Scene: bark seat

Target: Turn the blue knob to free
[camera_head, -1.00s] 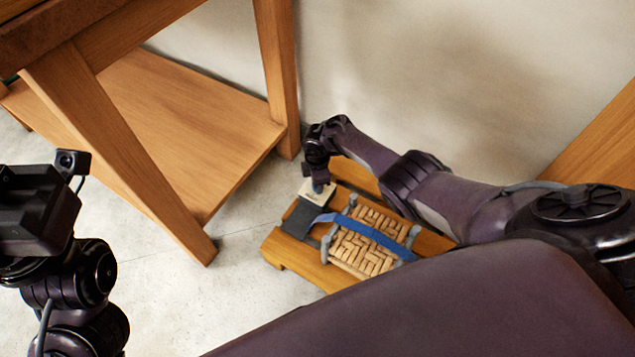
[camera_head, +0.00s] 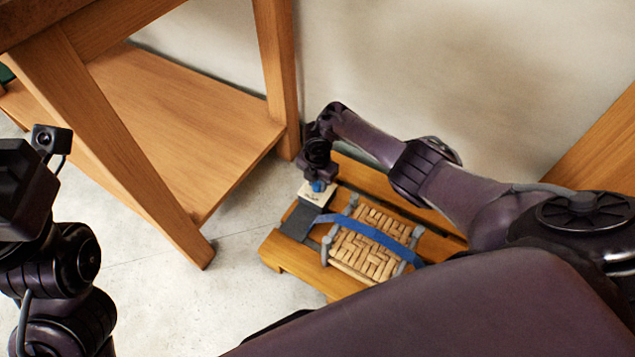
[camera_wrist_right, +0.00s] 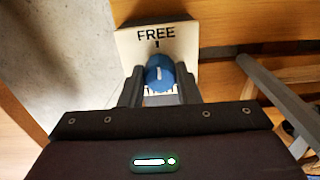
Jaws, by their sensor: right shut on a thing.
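The blue knob (camera_wrist_right: 160,72) sits on a pale plate (camera_wrist_right: 186,42) printed with FREE and a short black tick. The knob's white mark runs roughly up the picture, about in line with the tick. My right gripper (camera_wrist_right: 159,76) is shut on the knob, one finger on each side. In the head view, the knob (camera_head: 319,187) shows under my right gripper (camera_head: 317,180), at the left end of the wooden bench (camera_head: 285,255). My left gripper (camera_head: 22,195) is at the left edge, partly cut off, far from the knob; its fingers cannot be made out.
A woven bark seat panel (camera_head: 364,249) with a blue strap (camera_head: 382,237) and grey clamps lies on the bench, beside a dark grey pad (camera_head: 299,222). A wooden table (camera_head: 180,125) stands left; the wall is behind. Pale floor (camera_head: 225,280) is clear between.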

